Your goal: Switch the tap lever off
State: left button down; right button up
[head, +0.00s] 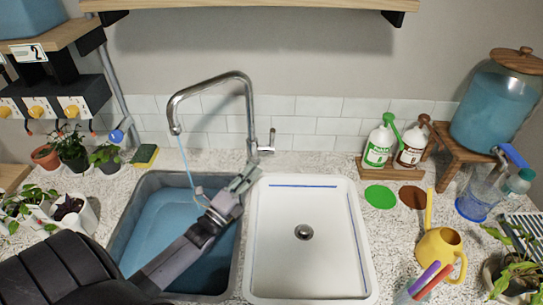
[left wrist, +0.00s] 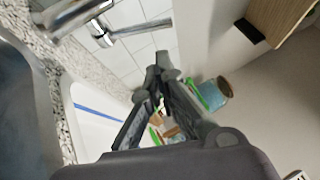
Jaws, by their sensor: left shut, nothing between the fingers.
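The chrome tap (head: 247,105) stands behind the sinks, its spout arching left over the left basin. A thin blue stream of water runs from the spout. The tap lever (head: 272,138) sticks up at the right of the tap's base; it also shows in the left wrist view (left wrist: 145,27). My left gripper (head: 250,173) is shut and empty, in front of and below the lever, over the divide between the basins. In the left wrist view its fingertips (left wrist: 160,65) appear apart from the lever. My right gripper is out of view.
The left basin (head: 150,186) holds blue water; the white right basin (head: 340,255) is empty. Two spray bottles (head: 380,145) stand in a wooden holder at the right. A yellow watering can (head: 438,250) is at front right. A wooden shelf (head: 250,6) hangs above.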

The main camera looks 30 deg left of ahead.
pick_arm(q)
jog(key=shift+f, duration=0.1)
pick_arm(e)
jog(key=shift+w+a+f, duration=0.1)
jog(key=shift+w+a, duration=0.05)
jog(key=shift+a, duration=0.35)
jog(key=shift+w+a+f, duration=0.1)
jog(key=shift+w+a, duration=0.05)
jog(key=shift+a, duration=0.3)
pick_arm(q)
jog(key=b+x, duration=0.2)
jog(key=x, duration=0.8)
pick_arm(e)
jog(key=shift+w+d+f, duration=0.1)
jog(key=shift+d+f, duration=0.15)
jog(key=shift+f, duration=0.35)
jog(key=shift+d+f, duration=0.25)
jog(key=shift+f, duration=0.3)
pick_arm(q)
jog(key=shift+d, duration=0.1)
